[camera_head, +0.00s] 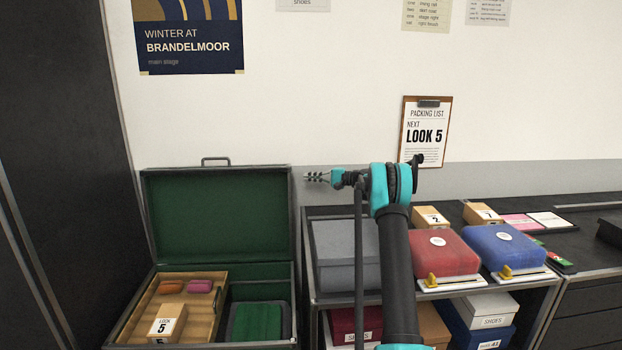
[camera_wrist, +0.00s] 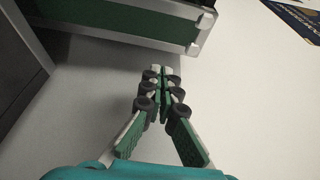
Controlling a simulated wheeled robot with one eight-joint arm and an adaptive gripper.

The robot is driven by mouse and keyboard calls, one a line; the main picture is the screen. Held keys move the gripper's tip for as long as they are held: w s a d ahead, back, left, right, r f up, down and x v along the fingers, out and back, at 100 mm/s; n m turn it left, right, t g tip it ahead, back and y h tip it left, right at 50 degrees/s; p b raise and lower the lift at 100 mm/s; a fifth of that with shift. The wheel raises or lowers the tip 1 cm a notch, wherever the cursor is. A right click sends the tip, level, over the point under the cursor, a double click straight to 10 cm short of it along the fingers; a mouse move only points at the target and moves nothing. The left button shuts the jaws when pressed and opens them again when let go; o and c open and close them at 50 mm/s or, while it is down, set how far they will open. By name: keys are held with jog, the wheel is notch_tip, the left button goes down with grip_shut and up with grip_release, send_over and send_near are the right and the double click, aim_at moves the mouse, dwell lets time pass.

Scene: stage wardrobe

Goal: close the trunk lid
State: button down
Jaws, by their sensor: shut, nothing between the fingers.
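The trunk (camera_head: 200,345) stands open at the lower left in the head view. Its green lid (camera_head: 217,213) is upright against the wall, with a handle (camera_head: 216,160) on its top edge. My gripper (camera_head: 307,177) is just right of the lid's upper right corner, pointing left, shut and empty. In the wrist view my gripper (camera_wrist: 161,72) shows its fingers together, and the lid's metal-edged corner (camera_wrist: 205,22) is ahead of them at the top. The gripper appears apart from the lid.
Inside the trunk are a wooden tray (camera_head: 205,284) with a LOOK 5 block (camera_head: 167,322) and a green case (camera_head: 257,322). A dark cabinet (camera_head: 55,150) stands at left.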

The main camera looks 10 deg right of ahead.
aim_at(295, 176)
jog(key=x, duration=0.6)
jog(key=shift+w+a, duration=0.15)
jog(key=shift+a, duration=0.05)
jog(key=shift+a, duration=0.15)
